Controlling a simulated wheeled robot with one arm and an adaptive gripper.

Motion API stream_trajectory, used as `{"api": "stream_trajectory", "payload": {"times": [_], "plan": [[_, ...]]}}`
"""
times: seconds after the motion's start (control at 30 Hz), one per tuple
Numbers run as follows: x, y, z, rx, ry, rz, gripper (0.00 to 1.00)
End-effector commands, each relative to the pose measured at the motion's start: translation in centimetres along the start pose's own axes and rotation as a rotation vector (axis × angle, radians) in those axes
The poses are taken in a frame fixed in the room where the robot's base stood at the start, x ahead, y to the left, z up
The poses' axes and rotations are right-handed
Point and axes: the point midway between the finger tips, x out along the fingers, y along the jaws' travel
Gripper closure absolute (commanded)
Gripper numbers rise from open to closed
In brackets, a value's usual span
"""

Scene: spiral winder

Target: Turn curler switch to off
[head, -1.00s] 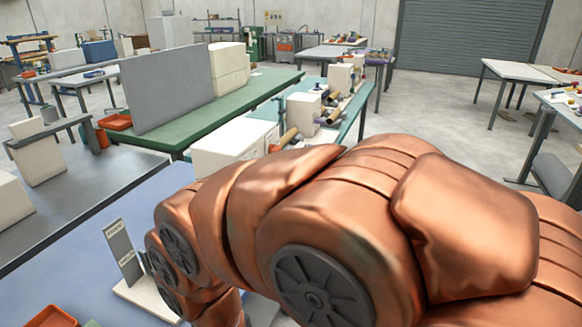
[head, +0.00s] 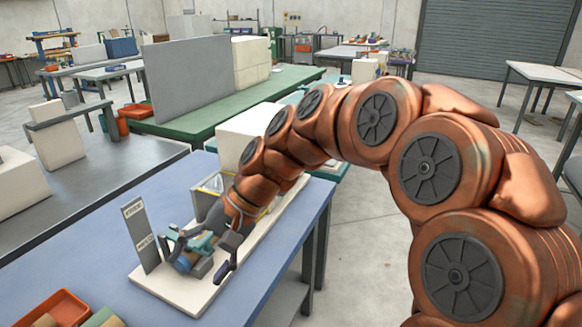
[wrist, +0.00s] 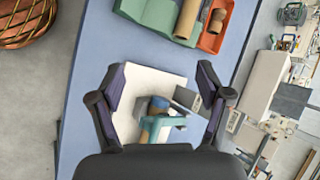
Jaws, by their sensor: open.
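A whitish base board (head: 175,291) lies on the blue table, with an upright grey panel (head: 140,238) at its left end. The panel carries two small labels, too small to read surely. A teal part (head: 203,243) and grey pieces sit on the board by my gripper (head: 200,252). In the wrist view the board (wrist: 150,82), the teal part (wrist: 160,124) and the grey panel (wrist: 187,97) show between the spread fingers of my gripper (wrist: 162,82). It is open and holds nothing visible. I cannot tell which part is the curler switch, nor its setting.
A cream block (head: 240,133) stands behind my arm. A green table (head: 195,118) with a grey screen (head: 190,84) stands farther back.

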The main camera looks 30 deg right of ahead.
Motion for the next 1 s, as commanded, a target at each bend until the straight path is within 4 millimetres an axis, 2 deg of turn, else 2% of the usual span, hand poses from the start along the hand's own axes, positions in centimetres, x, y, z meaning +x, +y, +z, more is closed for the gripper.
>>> {"api": "stream_trajectory", "payload": {"times": [0.03, 0.17, 0.27, 0.33, 0.47, 0.5, 0.6, 0.7, 0.8, 0.9, 1.0], "plan": [[-0.1, -0.2, -2.6, 0.047, 0.013, -0.073, 0.23], [-2.5, -1.2, -8.4, 0.168, 0.044, -0.266, 0.23], [-5.2, -0.9, -13.2, 0.261, 0.075, -0.416, 0.23], [-7.3, 0.1, -16.6, 0.327, 0.098, -0.519, 0.23], [-12.0, 3.4, -22.7, 0.446, 0.155, -0.714, 0.23], [-13.6, 4.8, -24.5, 0.479, 0.177, -0.772, 0.23], [-17.2, 8.7, -28.1, 0.555, 0.224, -0.903, 0.23], [-20.3, 12.4, -30.6, 0.612, 0.269, -1.004, 0.23], [-22.6, 15.2, -32.0, 0.648, 0.302, -1.077, 0.23], [-23.9, 16.9, -32.8, 0.669, 0.322, -1.116, 0.23], [-24.3, 17.3, -33.2, 0.676, 0.329, -1.133, 0.23]]}}
